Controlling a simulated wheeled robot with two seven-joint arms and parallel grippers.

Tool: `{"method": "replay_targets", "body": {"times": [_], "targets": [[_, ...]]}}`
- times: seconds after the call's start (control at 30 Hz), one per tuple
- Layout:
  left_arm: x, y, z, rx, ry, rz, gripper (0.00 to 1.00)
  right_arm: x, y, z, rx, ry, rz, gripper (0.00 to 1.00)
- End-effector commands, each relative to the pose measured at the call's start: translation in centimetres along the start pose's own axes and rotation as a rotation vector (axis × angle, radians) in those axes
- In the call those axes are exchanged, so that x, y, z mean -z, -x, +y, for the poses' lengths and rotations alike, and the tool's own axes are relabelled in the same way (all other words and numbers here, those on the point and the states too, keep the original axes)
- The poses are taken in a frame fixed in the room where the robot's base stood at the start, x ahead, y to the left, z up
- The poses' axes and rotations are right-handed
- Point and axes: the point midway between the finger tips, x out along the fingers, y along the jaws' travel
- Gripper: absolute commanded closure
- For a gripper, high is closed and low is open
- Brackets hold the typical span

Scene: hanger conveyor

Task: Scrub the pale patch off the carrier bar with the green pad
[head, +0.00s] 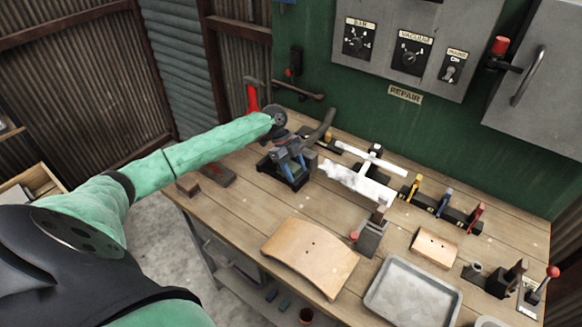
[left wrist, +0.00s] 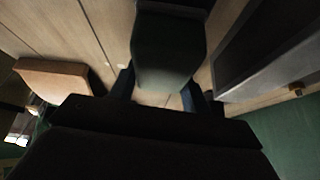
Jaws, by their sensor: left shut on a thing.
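The carrier bar (head: 388,193) lies on the bench, right of my left gripper. A rough pale patch (head: 350,178) covers much of its visible length. My left gripper (head: 289,152) is over the back left of the bench, to the left of the bar and apart from it. In the left wrist view its blue-sided fingers (left wrist: 160,95) are shut on a dark green block, which I take for the green pad (left wrist: 170,50). The pad's far side is hidden in that view, and in the head view I cannot make it out clearly. My right gripper is not in view.
A curved wooden panel (head: 310,258) and a grey tray (head: 413,292) lie at the front. A rack with coloured clips (head: 440,204) stands right of the bar. A small clamp with a red knob (head: 370,236) stands at the bar's near end. The green wall rises behind.

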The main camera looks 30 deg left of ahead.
Motion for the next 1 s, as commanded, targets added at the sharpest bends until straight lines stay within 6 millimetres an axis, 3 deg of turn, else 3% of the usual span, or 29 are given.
{"method": "replay_targets", "body": {"times": [0.13,0.47,1.0], "targets": [[1.5,-0.9,-0.1,-0.004,-0.009,0.011,0.9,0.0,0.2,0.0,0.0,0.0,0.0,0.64],[1.6,-1.1,-0.1,-0.005,-0.008,0.012,0.91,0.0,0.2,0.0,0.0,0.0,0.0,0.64],[3.2,2.6,-0.2,-0.001,-0.005,0.007,0.91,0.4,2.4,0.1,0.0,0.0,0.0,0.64]]}}
